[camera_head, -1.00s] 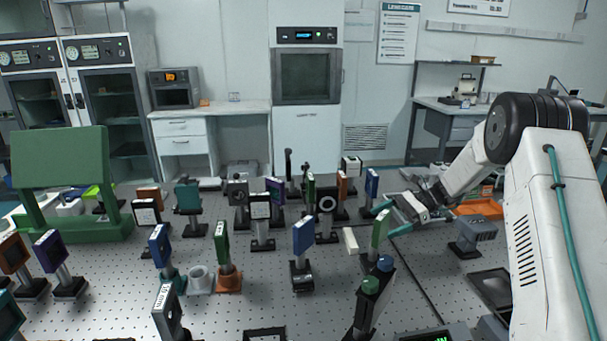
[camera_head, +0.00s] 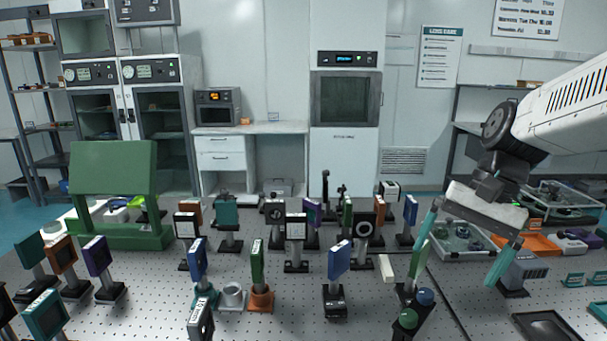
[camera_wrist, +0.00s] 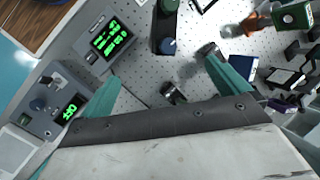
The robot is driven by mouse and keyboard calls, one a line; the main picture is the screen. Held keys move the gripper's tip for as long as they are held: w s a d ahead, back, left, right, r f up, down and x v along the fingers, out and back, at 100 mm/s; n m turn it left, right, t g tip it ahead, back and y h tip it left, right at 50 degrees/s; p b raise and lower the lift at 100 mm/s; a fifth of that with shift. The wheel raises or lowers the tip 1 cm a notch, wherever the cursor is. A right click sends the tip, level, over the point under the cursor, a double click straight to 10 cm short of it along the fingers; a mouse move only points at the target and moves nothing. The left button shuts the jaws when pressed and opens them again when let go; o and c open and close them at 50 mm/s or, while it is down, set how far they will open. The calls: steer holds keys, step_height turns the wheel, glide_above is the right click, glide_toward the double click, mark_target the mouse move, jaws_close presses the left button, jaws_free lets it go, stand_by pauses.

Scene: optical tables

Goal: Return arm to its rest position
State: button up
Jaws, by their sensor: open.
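My gripper (camera_head: 463,266) hangs over the right part of the optical table (camera_head: 287,323) in the head view, fingers pointing down. Its two teal fingers are spread wide with nothing between them. My white arm reaches in from the right edge above it. In the wrist view my gripper (camera_wrist: 165,82) also shows its teal fingers apart, above the perforated table top.
Several upright optic mounts, such as a blue one (camera_head: 339,262) and a green one (camera_head: 257,264), crowd the table's middle. A clear tray (camera_head: 462,240) and an orange tray (camera_head: 528,244) lie at right. Instruments with green displays (camera_wrist: 109,40) show in the wrist view.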

steer(key=s+d+f+n+t+h, duration=0.1)
steer(key=s+f+n+t+h, duration=0.1)
steer(key=s, duration=1.4)
steer(key=n+t+h, duration=0.1)
steer(key=n+h, duration=0.1)
steer(key=n, duration=0.1)
steer(key=shift+d+n, duration=0.3)
steer(key=shift+f, duration=0.1)
